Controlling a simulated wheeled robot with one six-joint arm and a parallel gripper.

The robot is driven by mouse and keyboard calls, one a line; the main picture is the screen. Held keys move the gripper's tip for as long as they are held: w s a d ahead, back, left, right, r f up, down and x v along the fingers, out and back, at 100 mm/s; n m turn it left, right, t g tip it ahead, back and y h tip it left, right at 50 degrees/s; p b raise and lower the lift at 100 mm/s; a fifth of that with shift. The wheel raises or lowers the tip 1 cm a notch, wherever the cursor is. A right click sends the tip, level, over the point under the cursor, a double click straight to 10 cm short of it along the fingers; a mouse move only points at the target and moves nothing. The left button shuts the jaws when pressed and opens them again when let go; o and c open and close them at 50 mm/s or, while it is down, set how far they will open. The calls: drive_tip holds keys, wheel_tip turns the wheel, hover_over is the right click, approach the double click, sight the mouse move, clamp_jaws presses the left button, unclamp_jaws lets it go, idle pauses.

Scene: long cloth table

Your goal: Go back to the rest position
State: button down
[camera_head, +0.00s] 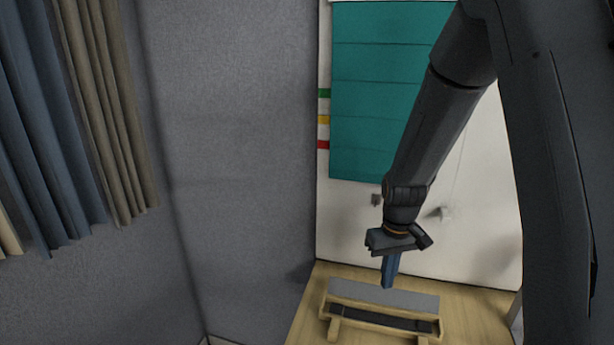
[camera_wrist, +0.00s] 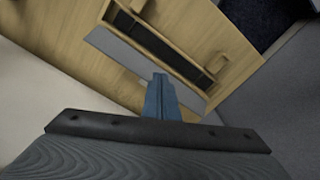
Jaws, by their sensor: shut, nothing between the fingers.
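My gripper (camera_head: 388,284) hangs from my arm, pointing down over a wooden surface in the head view. Its blue fingers are together with nothing between them. In the wrist view the shut fingers (camera_wrist: 161,82) show near the middle. In the head view the fingertips overlap the grey strip of a wooden stand; whether they touch it I cannot tell.
The wooden stand (camera_head: 337,312) has a grey strip (camera_head: 415,301) and a dark slot (camera_head: 380,319). A teal panel (camera_head: 375,90) hangs on the white wall behind. A grey wall (camera_head: 235,150) and curtains (camera_head: 85,110) are at left.

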drive_tip(key=s+a+r+m+b, duration=0.1)
drive_tip(key=s+r, duration=0.2)
drive_tip(key=s, duration=0.4)
drive_tip(key=s+a+r+m+t+b, duration=0.1)
drive_tip(key=s+r, duration=0.2)
drive_tip(key=s, duration=0.4)
drive_tip(key=shift+s, duration=0.35)
